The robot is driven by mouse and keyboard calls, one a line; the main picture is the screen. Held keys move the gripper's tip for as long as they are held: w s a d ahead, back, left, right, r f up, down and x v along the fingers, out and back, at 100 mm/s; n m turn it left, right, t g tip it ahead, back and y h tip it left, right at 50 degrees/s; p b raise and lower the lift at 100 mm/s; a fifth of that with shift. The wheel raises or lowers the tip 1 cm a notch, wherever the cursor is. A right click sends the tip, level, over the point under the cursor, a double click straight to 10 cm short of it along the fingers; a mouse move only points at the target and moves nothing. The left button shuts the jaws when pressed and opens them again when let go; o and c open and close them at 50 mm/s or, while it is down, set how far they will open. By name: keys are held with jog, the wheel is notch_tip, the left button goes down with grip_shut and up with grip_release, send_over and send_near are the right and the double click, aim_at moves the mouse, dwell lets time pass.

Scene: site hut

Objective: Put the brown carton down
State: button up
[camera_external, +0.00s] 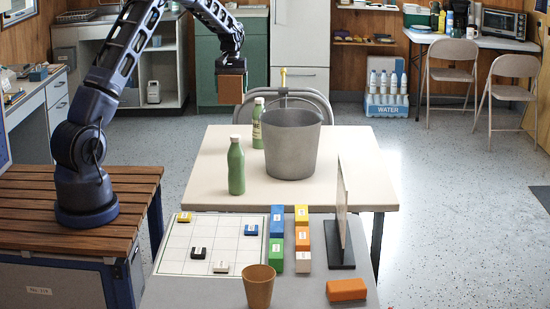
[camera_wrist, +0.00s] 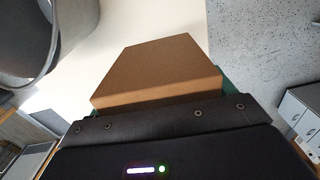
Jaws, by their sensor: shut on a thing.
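The brown carton (camera_external: 231,89) hangs from my gripper (camera_external: 231,72), high above the far left part of the cream table (camera_external: 215,185). In the wrist view the carton (camera_wrist: 158,72) fills the middle, with my gripper (camera_wrist: 160,112) close behind it. My gripper is shut on the carton; the fingertips are mostly hidden. The carton is clear of the tabletop, and bare cream table (camera_wrist: 115,22) shows beyond it in the wrist view.
A grey bucket (camera_external: 292,143) stands on the cream table, with green bottles (camera_external: 236,166) (camera_external: 258,124) to its left. The nearer grey table holds a grid board (camera_external: 215,230), coloured blocks (camera_external: 277,221), a brown cup (camera_external: 259,287) and an upright panel (camera_external: 344,205).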

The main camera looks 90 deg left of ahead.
aim_at(231, 74)
notch_tip(231, 74, up, 4)
jog(key=shift+f, duration=0.2)
jog(key=w+d, duration=3)
jog(key=w, duration=0.4)
jog(key=shift+n, duration=0.3)
jog(key=shift+f, duration=12.45)
jog(key=shift+f, duration=0.1)
jog(key=o, duration=1)
jog(key=shift+c, duration=0.2)
